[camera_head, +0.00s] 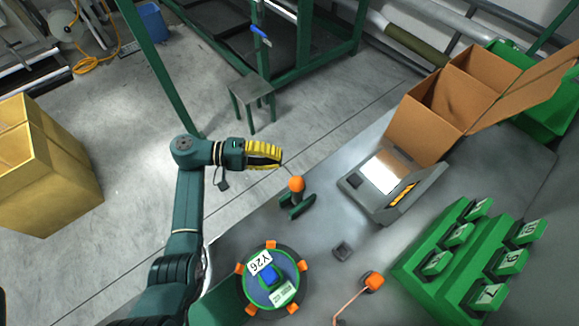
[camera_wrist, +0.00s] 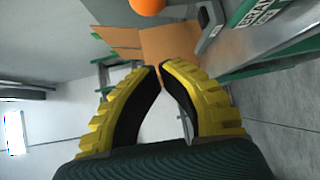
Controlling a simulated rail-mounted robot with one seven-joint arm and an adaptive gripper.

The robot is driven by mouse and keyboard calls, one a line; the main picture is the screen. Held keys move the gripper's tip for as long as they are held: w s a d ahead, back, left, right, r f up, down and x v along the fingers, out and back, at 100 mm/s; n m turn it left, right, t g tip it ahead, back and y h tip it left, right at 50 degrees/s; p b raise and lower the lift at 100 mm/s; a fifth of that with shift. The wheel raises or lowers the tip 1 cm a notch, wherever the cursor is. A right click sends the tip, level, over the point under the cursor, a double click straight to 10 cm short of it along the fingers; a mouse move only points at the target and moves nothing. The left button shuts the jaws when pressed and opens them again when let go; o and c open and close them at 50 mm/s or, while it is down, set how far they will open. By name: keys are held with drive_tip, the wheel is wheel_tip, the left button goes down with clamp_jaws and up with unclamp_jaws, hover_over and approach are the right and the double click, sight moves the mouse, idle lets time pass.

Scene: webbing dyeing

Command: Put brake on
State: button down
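An orange ball knob (camera_head: 297,184) tops a short lever on a dark green base (camera_head: 296,206) near the table edge; I take this for the brake. The knob also shows at the top edge of the wrist view (camera_wrist: 147,4), cut off by the frame. My gripper (camera_head: 279,154) has yellow ribbed fingers and hangs beyond the table edge, up and left of the knob and apart from it. In the wrist view my gripper (camera_wrist: 160,68) has its fingertips together, with nothing held between them. A partly readable white label (camera_wrist: 256,12) lies at the upper right there.
On the grey table (camera_head: 345,220) are a round green drum (camera_head: 240,297) with orange knobs, a screen device (camera_head: 383,180), a cardboard box (camera_head: 420,130) and a green rack (camera_head: 440,280) with numbered blocks. A green stool (camera_head: 252,92) stands on the floor.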

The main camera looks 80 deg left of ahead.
sight(297, 190)
drive_tip(key=w+d, duration=0.1)
drive_tip(key=w, duration=0.1)
drive_tip(key=w+d, duration=0.1)
drive_tip(key=w, duration=0.1)
drive_tip(key=w+d, duration=0.1)
drive_tip(key=w, duration=0.1)
drive_tip(key=shift+d+f+b, duration=0.25)
drive_tip(key=shift+d+b, duration=0.1)
drive_tip(key=shift+b, duration=0.05)
drive_tip(key=shift+s+d+r, duration=0.1)
drive_tip(key=shift+s+d, duration=0.15)
drive_tip(key=shift+b, duration=0.3)
